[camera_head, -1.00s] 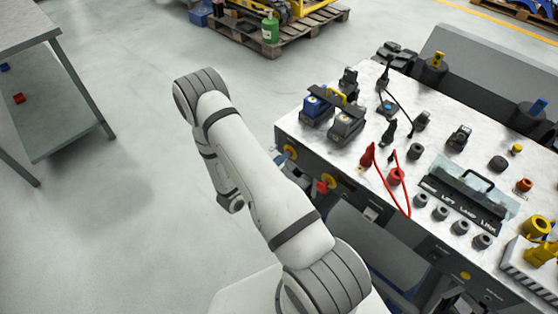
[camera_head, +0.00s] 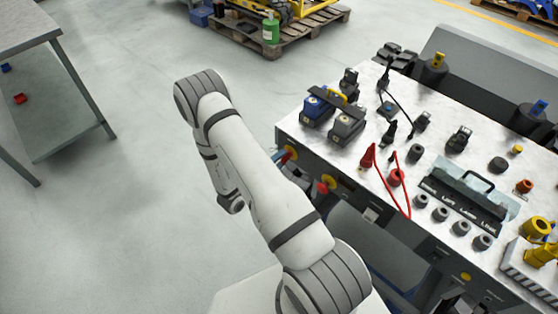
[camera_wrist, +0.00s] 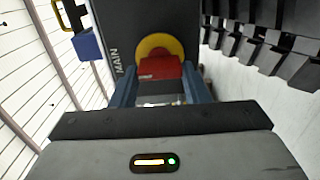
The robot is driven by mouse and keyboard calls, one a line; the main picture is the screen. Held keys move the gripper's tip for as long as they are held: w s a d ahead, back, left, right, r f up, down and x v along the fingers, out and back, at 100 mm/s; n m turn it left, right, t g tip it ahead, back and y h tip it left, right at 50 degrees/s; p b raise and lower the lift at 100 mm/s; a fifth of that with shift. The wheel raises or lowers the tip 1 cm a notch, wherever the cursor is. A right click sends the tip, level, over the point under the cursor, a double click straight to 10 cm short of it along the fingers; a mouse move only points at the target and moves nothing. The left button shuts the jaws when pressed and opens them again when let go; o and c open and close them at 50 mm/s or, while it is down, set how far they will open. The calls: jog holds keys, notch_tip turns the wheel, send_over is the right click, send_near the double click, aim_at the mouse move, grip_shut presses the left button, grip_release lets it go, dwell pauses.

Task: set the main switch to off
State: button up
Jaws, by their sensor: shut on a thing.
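The main switch has a red handle (camera_wrist: 160,68) on a round yellow plate (camera_wrist: 153,45), with MAIN lettered beside it on the dark panel. In the wrist view, the two blue fingers of my gripper (camera_wrist: 161,90) stand on either side of the red handle and are shut on it. The handle lies across the wrist picture. In the head view, the main switch (camera_head: 291,154) is at the left end of the bench front, with a blue fingertip beside it. My arm hides part of the gripper there.
A second red-and-yellow switch (camera_head: 324,187) sits to the right on the same front. The bench top (camera_head: 352,171) carries battery packs, plugs, red cables and several knobs. A grey table (camera_head: 75,85) stands at left; the floor between is clear.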

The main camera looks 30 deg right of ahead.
dwell(0.4)
jog(key=o, duration=1)
jog(key=shift+b+v, duration=0.5)
jog(key=shift+v, duration=3.45)
